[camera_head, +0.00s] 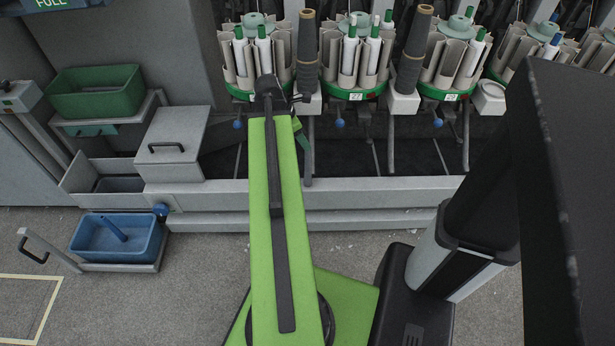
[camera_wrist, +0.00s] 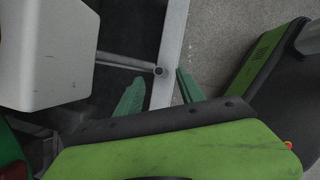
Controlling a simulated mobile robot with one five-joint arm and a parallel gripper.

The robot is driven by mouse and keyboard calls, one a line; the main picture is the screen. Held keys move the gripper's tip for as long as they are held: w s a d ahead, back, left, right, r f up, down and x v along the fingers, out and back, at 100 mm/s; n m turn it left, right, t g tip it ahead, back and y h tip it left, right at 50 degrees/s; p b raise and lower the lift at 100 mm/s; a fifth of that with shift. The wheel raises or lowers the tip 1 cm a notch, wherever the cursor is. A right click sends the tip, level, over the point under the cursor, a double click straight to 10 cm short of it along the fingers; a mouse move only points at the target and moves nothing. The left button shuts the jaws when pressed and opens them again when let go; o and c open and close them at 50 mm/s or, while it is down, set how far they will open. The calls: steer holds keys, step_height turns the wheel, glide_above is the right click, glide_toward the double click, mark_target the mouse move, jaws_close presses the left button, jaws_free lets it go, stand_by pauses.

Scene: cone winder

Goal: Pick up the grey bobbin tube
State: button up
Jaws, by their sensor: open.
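Two upright dark grey wound tubes with brown tops stand at the winder. The left grey tube (camera_head: 307,62) is just behind and right of my arm's end; the right grey tube (camera_head: 411,58) stands further right. I cannot tell which one the task names. My gripper (camera_head: 301,135) is mostly hidden by my green arm, below the left tube. In the wrist view its green fingers (camera_wrist: 160,76) are spread, with no tube between them. Neither grey tube is clearly visible in the wrist view.
Round magazines (camera_head: 356,94) holding white tubes with green tops line the winder. A pale block (camera_wrist: 48,52) fills the wrist view's upper left. A grey rail (camera_head: 400,188) runs along the front. Green (camera_head: 95,93) and blue (camera_head: 90,238) bins stand left.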

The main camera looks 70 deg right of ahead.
steer(key=b, duration=0.4)
glide_above(308, 168)
steer(key=f, duration=0.5)
steer(key=shift+w+d+f, duration=0.25)
steer(key=shift+w+d, duration=0.05)
steer(key=shift+r, duration=0.1)
steer(key=b+x, duration=0.4)
steer(key=x, duration=0.1)
steer(key=shift+w, duration=0.2)
steer(key=shift+a, duration=0.1)
jaws_close()
